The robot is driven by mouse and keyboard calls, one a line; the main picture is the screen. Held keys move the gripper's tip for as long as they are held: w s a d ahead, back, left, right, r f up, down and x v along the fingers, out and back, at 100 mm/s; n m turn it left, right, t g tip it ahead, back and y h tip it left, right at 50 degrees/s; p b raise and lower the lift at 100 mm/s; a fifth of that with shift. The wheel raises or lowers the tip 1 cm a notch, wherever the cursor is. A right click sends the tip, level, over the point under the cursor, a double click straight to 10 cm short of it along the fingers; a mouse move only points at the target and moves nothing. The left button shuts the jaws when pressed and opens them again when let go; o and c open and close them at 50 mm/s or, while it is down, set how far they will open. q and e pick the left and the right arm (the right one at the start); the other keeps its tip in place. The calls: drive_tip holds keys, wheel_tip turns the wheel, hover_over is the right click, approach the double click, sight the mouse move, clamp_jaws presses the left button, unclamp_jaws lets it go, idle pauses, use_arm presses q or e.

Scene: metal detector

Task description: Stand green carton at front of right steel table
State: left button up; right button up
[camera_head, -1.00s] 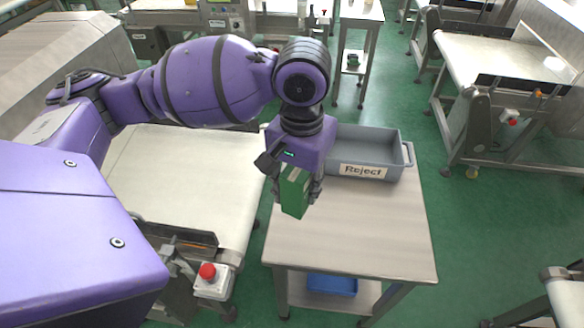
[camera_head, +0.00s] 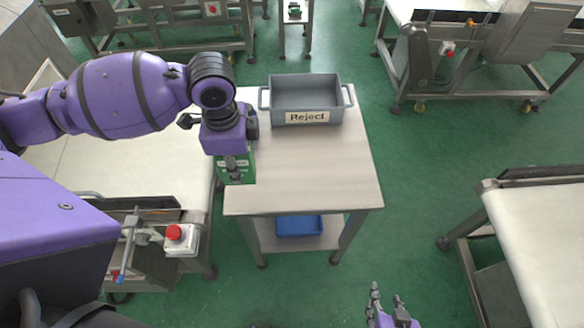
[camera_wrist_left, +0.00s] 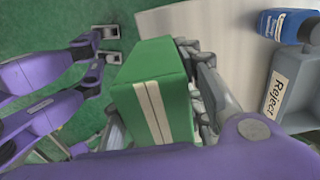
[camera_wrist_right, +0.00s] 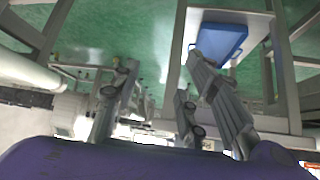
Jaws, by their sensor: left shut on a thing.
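The green carton (camera_head: 236,167) is in my left gripper (camera_head: 235,158), at the left edge of a steel table (camera_head: 310,180) in the head view. The left wrist view shows the carton (camera_wrist_left: 158,95) with pale stripes down one face and the gripper's fingers around it. I cannot tell whether its base touches the table. My right gripper (camera_head: 386,303) is low in front of the table, at the bottom of the head view. Its fingers are apart and empty in the right wrist view (camera_wrist_right: 155,105).
A grey Reject bin (camera_head: 307,117) stands at the table's back. A blue bottle (camera_wrist_left: 285,27) shows near it in the left wrist view. The table's middle and front right are clear. A blue tray (camera_head: 299,225) sits on the lower shelf. Conveyors flank it, with a red button (camera_head: 174,232) at left.

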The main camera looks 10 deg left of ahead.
use_arm(q)
drive_tip(key=w+d+f, duration=0.2)
drive_tip(key=w+f, duration=0.1)
drive_tip(key=w+d+f, duration=0.2)
drive_tip(key=w+f, duration=0.1)
drive_tip(key=w, duration=0.1)
drive_tip(key=w+d+f+b, duration=0.1)
drive_tip(key=w+d+f, duration=0.2)
drive_tip(key=shift+w, duration=0.15)
drive_tip(key=shift+w+d+f, duration=0.15)
drive_tip(key=shift+w+f, duration=0.05)
drive_tip(key=shift+f, duration=0.1)
wheel_tip(320, 180, down, 2)
drive_tip(key=shift+f, duration=0.35)
drive_tip(key=shift+f, duration=0.2)
drive_tip(key=o, duration=1.3)
drive_tip(key=shift+c, duration=0.2)
